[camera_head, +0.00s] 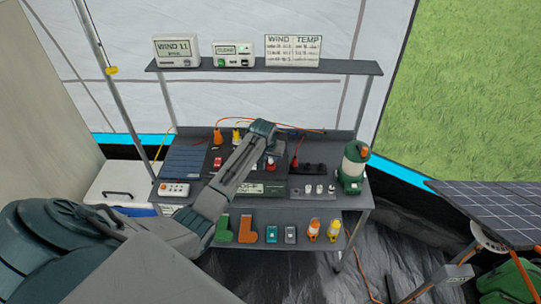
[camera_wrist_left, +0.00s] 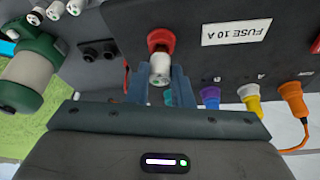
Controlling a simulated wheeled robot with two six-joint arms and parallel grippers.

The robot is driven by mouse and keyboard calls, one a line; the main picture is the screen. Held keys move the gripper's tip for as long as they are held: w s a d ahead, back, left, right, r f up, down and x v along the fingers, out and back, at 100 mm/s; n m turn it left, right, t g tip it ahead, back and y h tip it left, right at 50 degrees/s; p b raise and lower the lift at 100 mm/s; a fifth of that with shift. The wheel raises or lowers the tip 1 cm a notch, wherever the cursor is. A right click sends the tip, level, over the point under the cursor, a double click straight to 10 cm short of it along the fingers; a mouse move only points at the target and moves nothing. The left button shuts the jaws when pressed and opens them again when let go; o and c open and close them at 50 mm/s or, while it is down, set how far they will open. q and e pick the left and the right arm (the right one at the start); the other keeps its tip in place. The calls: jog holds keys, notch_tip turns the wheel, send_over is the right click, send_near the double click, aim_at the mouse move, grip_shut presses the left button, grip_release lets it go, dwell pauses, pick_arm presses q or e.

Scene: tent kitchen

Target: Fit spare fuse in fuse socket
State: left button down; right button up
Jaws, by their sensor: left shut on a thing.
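My left gripper (camera_wrist_left: 161,90) is shut on a white fuse (camera_wrist_left: 160,68) with a green dot on its near end. In the left wrist view the fuse stands between the fingers, in line with the red fuse socket (camera_wrist_left: 160,39). Its far end overlaps the socket's mouth; I cannot tell how deep it sits. A "FUSE 10 A" label (camera_wrist_left: 236,32) is on the dark panel beside the socket. In the head view my left gripper (camera_head: 268,142) is over the panel on the bench, and the held fuse is not clear. My right gripper is not in view.
Several white fuses (camera_head: 320,189) stand on the bench's right side, near a green lantern (camera_head: 354,168). Blue, yellow and orange plugs (camera_wrist_left: 281,92) are close to the fingers. A black outlet strip (camera_head: 308,169) is beside the panel. The shelf (camera_head: 265,67) hangs above.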

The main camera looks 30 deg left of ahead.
pick_arm(q)
jog(key=shift+f, duration=0.7)
jog(key=c, duration=1.2)
grip_release()
jog(key=b+v, duration=0.3)
jog(key=v, duration=0.8)
jog(key=shift+b, duration=0.35)
